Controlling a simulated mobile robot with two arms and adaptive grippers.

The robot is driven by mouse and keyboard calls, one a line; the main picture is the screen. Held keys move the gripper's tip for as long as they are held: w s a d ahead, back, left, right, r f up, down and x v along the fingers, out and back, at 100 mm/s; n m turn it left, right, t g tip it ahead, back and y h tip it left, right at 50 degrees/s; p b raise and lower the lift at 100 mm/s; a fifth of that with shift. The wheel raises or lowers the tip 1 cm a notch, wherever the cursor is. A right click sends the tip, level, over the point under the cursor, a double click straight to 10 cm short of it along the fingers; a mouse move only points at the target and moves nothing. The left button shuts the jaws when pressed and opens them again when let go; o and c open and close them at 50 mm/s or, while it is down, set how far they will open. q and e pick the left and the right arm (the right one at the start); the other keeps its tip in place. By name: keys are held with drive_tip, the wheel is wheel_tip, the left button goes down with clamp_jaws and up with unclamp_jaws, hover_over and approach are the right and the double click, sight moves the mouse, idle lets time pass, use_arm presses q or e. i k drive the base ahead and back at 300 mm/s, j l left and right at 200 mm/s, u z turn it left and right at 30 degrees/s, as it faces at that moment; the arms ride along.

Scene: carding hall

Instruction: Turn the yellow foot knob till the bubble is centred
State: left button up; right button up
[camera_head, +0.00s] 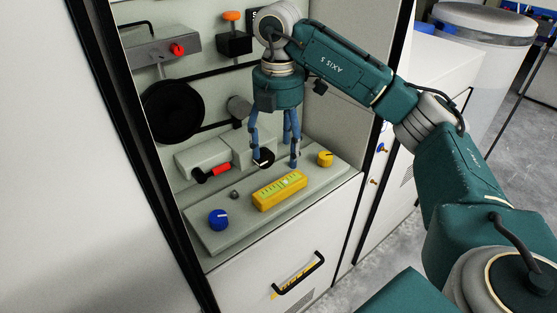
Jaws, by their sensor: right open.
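The yellow foot knob (325,158) sits at the right end of a pale grey plate (240,226) and has a dark line on its top. A yellow spirit level (279,192) with a green vial lies mid-plate. A light spot shows on the vial, but the bubble's exact place is too small to tell. My right gripper (276,162) hangs fingers down behind the level and left of the yellow knob, open and apart from the knob. My left gripper is out of view.
A blue knob (218,219) stands at the plate's left end. A black disc (172,111) hangs on the back panel. Black frame posts flank the bay. A drawer handle (298,276) is below.

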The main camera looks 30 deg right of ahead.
sight(325, 159)
drive_tip(key=k, duration=1)
